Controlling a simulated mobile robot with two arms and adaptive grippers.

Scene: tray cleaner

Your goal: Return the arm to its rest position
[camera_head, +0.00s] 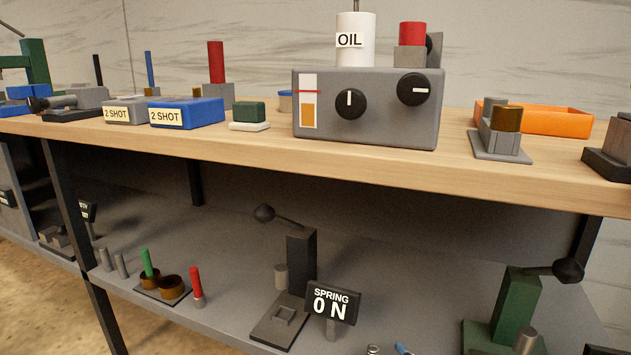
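Neither of my grippers shows in the head view, and no part of my arms can be made out for sure. The view looks at a wooden workbench top (240,148) with a grey shelf (215,255) below it. A grey machine box (385,110) with two black knobs and a white cylinder (356,50) marked OIL stands on the bench top. What my grippers hold, if anything, cannot be seen.
Blue (195,113) and grey (125,110) 2 SHOT blocks stand left on the bench. An orange tray (560,120) lies right. Below stand a dark lever press (301,262), a SPRING 0 N sign (331,302) and a green press (515,305). The bench's front edge is clear.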

